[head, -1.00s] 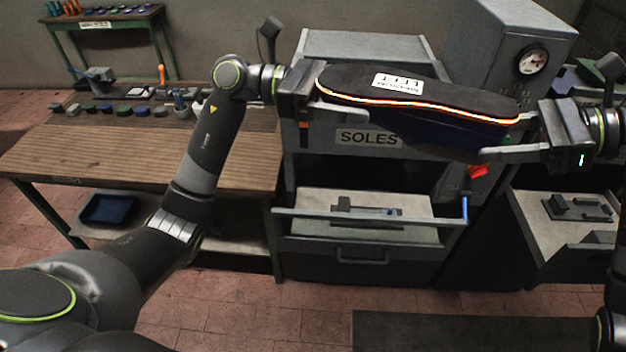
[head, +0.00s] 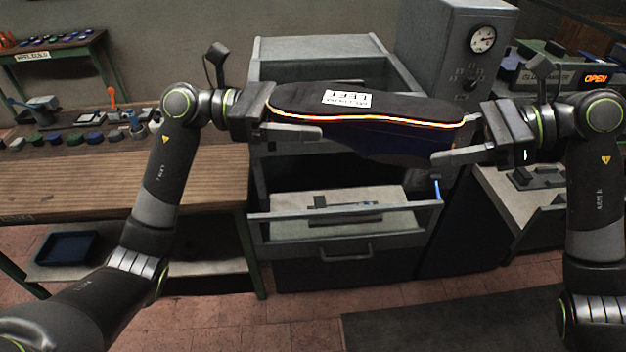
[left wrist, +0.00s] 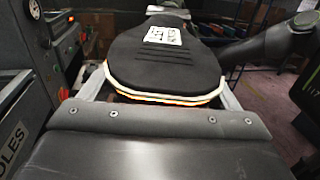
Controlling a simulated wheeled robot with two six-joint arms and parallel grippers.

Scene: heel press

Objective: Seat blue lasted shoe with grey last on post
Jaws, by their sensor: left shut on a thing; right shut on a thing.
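The blue lasted shoe (head: 400,148) is held up in front of the grey cabinet, sole upward. Its black sole (head: 400,106) carries a white label reading LEFT and a glowing orange-white edge line. My left gripper (head: 297,133) is shut on the left end of the shoe, and my right gripper (head: 455,150) is shut on the right end. In the left wrist view the black sole (left wrist: 165,65) stretches away between the finger bars. The grey last inside the shoe is not clearly visible. I cannot make out the post.
A grey cabinet with an open drawer (head: 340,225) stands behind and below the shoe. A wooden bench (head: 120,180) is at the left. A machine with a round gauge (head: 482,39) stands behind, and another with an orange OPEN display (head: 596,79) is at the right.

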